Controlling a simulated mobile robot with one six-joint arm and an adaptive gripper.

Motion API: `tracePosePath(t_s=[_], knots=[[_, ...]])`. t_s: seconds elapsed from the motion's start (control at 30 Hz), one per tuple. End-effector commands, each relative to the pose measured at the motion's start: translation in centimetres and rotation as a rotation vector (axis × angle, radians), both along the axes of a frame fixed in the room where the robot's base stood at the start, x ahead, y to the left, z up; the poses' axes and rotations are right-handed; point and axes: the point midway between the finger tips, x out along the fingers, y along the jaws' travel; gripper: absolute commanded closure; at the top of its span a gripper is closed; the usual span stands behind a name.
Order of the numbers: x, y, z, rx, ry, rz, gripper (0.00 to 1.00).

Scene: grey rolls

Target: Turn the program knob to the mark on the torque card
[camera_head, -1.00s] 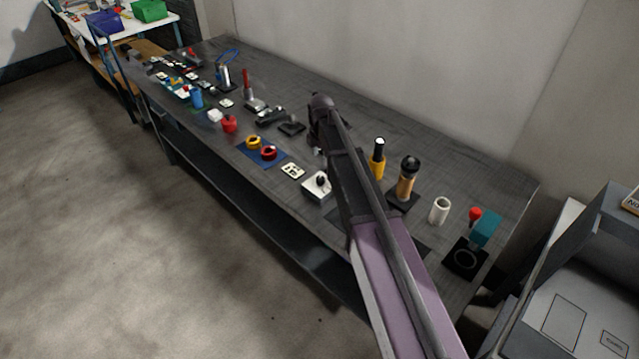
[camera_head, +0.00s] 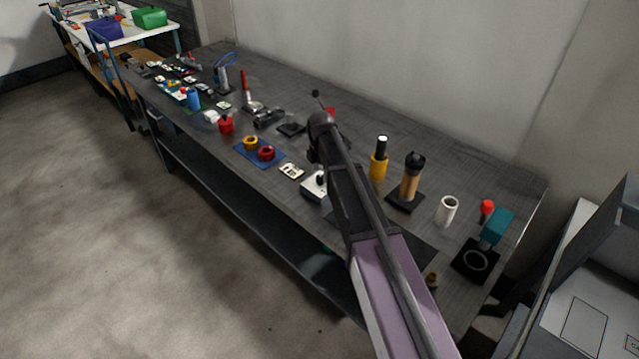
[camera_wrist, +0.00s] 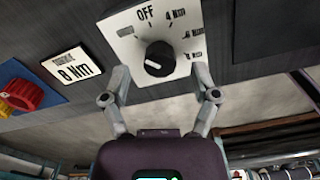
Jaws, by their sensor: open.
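The program knob (camera_wrist: 160,58) is black with a white pointer line, on a white dial plate (camera_wrist: 125,40). In the head view my arm partly covers the dial box (camera_head: 312,190).
A blue mat (camera_head: 243,155) with yellow and red rings lies left of the card. A yellow-and-black tool (camera_head: 379,165), a tan-handled tool (camera_head: 410,185) and a white cup (camera_head: 447,211) stand to the right. The bench's front edge is close to the dial box.

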Motion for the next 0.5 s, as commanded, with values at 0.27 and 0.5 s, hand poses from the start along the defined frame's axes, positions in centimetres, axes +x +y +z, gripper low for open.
tracePosePath(t_s=[0.27, 0.5], knots=[[0.0, 0.0, -2.0, 0.0, 0.0, 0.0, 0.22], [0.0, 0.0, -2.3, 0.0, 0.0, 0.0, 0.22]])
